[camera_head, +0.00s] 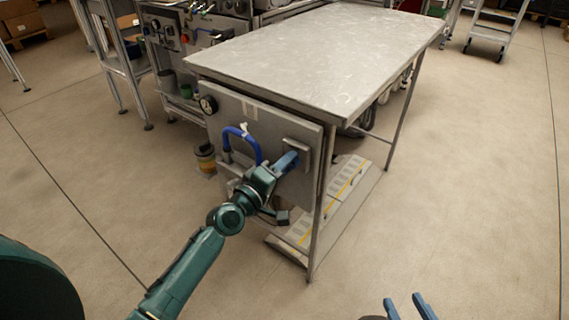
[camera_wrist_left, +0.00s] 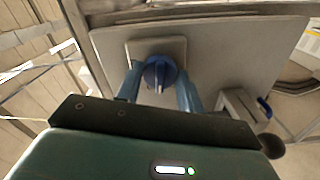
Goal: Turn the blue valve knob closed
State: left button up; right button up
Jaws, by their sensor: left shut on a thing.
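The blue valve knob (camera_wrist_left: 158,73) is round with a raised grip bar and sits on a grey square plate (camera_wrist_left: 172,46) on the panel. In the wrist view my left gripper (camera_wrist_left: 160,86) has one blue finger on each side of the knob and is shut on it. In the head view the left gripper (camera_head: 288,160) reaches the plate (camera_head: 303,150) on the panel's right part, and its fingers hide the knob. My right gripper (camera_head: 410,306) is at the bottom edge of the head view, its two fingers apart and empty.
The panel (camera_head: 262,112) hangs at the end of a metal table (camera_head: 320,50). A table leg (camera_head: 318,225) stands close on the right. The floor in front is clear.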

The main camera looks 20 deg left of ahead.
pick_arm(q)
jog(key=shift+n, duration=0.6)
jog(key=o, duration=1)
jog(key=v, duration=1.3)
jog(key=shift+s, duration=0.1)
